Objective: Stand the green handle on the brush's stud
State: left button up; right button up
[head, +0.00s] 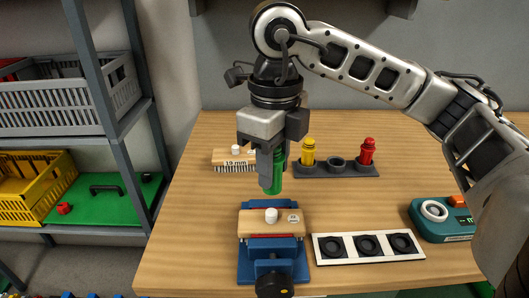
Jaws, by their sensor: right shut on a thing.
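The green handle (284,178) is upright in my right gripper (272,186), which is shut on it and partly hides it. The gripper points down over the wooden table, a little above the brush. The brush (283,229) has a wooden block and a pale stud (271,215) on top. It sits in a blue vise (258,261) at the table's front. The handle's lower end is above the stud and apart from it. My left gripper is not in view.
Another brush (229,159) lies behind, left of a grey holder (345,170) with a yellow handle (308,152) and a red handle (367,151). A white strip with dark round recesses (322,249) and a teal device (430,228) are at right.

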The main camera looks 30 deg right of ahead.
jog(key=shift+s+f+b, duration=0.2)
jog(key=shift+f+b, duration=0.25)
jog(key=shift+f, duration=0.3)
notch_tip(320, 180, down, 2)
jog(key=shift+w+f+b, duration=0.1)
jog(key=shift+f+b, duration=0.1)
jog(key=shift+b, duration=0.6)
jog(key=shift+f+b, duration=0.35)
jog(key=shift+b, duration=0.05)
pick_arm(q)
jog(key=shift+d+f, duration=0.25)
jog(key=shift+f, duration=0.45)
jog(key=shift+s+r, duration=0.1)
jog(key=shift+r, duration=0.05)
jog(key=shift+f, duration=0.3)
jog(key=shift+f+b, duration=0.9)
jog(key=shift+b, duration=0.25)
pick_arm(e)
jog(key=shift+f, duration=0.7)
